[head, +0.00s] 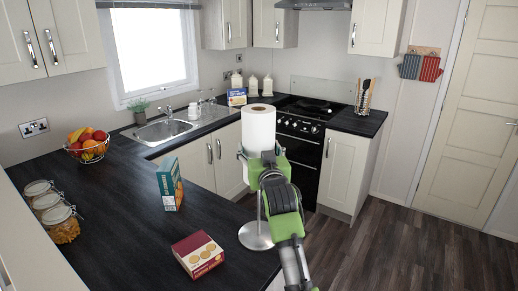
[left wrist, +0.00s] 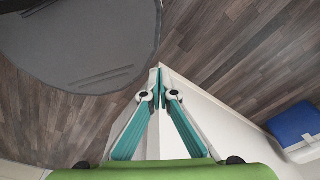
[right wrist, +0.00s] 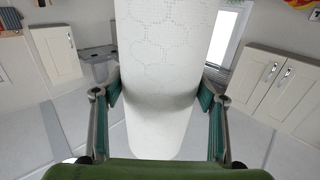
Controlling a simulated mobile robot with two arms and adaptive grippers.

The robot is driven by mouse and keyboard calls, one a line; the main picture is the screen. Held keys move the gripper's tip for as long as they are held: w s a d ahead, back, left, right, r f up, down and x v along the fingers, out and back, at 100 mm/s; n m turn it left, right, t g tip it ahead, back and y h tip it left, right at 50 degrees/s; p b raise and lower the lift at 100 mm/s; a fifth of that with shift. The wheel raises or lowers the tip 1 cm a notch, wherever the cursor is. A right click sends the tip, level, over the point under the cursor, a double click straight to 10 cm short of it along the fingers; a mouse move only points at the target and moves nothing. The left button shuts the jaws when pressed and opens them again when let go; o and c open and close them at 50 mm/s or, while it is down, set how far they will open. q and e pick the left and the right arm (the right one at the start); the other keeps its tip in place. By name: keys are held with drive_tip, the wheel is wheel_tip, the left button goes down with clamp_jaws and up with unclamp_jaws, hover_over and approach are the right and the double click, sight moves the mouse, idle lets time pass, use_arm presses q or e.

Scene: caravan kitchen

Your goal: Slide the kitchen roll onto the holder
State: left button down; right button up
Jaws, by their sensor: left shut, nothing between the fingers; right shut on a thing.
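The white kitchen roll (head: 258,128) is upright in the head view, with its top opening showing. My right gripper (head: 262,154) is shut around its lower part. In the right wrist view the embossed roll (right wrist: 165,60) fills the space between the fingers of my right gripper (right wrist: 160,95). The metal holder (head: 254,238) has a round base on the counter's right edge, and part of its thin rod shows below the roll. My gripper hides the roll's bottom, so I cannot tell whether the rod is inside it. My left gripper (left wrist: 159,78) is shut and empty, pointing toward the floor.
A red biscuit box (head: 198,254) and a teal box (head: 170,186) stand on the dark counter (head: 120,230) left of the holder. Several jars (head: 54,212) and a fruit bowl (head: 88,148) are further left. The sink (head: 162,130) and stove (head: 300,130) lie behind.

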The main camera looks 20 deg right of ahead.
drive_tip(key=shift+f+b, duration=0.3)
drive_tip(key=shift+f, duration=0.45)
drive_tip(key=shift+f+b, duration=0.9)
drive_tip(key=shift+b, duration=0.15)
drive_tip(key=shift+f+b, duration=0.55)
drive_tip(key=shift+f, duration=0.05)
drive_tip(key=b, duration=0.5)
hover_over(259, 209)
wheel_tip(259, 209, down, 5)
drive_tip(key=shift+f, duration=0.1)
use_arm(q)
wheel_tip(259, 209, down, 18)
drive_tip(key=b, duration=0.8)
drive_tip(key=shift+s+b, duration=0.35)
drive_tip(key=shift+s, duration=0.05)
use_arm(e)
drive_tip(key=shift+f, duration=6.45)
use_arm(q)
drive_tip(key=shift+a, duration=0.1)
